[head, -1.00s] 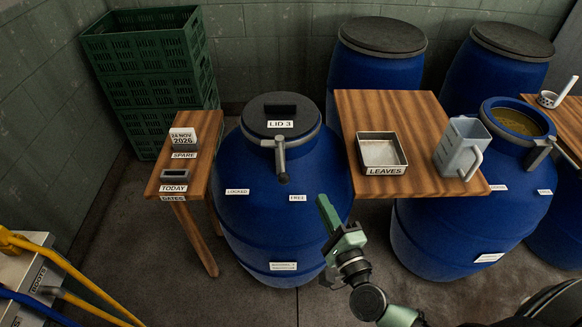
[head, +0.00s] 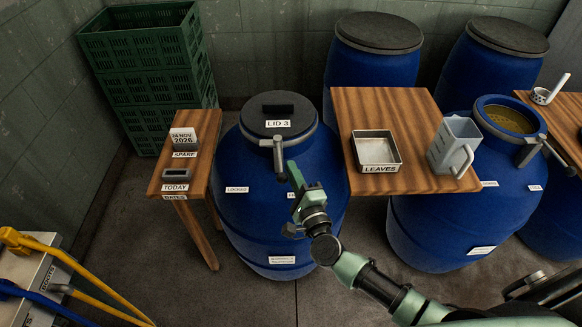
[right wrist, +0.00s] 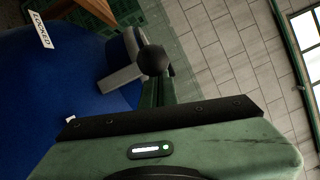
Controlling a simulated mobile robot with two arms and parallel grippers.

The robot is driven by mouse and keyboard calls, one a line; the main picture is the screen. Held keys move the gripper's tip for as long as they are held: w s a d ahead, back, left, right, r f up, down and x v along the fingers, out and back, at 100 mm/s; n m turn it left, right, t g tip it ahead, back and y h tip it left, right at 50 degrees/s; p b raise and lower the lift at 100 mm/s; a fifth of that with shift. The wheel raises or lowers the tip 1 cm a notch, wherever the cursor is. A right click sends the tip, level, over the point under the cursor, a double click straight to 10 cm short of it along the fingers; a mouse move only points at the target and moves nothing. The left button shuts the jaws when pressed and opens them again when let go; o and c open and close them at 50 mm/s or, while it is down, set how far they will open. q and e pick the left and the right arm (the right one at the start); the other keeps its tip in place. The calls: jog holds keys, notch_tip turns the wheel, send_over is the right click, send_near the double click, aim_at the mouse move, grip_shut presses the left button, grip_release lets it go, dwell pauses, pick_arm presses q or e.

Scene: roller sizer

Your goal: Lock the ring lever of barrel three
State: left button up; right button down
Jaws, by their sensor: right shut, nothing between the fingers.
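Barrel three (head: 275,225) is blue, with a dark lid marked LID 3 (head: 305,107) and a grey clamping ring. Its ring lever (head: 278,157) hangs down the front, between the LOCKED label (head: 237,189) and the partly covered FREE label, closer to FREE. My right gripper (head: 292,170) is shut and empty, its tip just right of the lever's lower end. In the right wrist view the grey lever (right wrist: 122,77) and its dark round knob (right wrist: 152,60) lie at the fingertips (right wrist: 158,85); I cannot tell whether they touch. My left gripper is out of view.
A wooden table with a LEAVES tray (head: 399,160) and a grey jug (head: 455,145) stands close on the right. A small wooden stand (head: 205,140) with date blocks is on the left. Green crates (head: 150,85) stand behind it. An open barrel (head: 450,225) is farther right.

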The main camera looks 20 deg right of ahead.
jog(key=shift+w+a, duration=0.1)
jog(key=shift+a, duration=0.1)
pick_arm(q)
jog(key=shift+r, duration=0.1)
pick_arm(e)
jog(key=shift+a, duration=0.15)
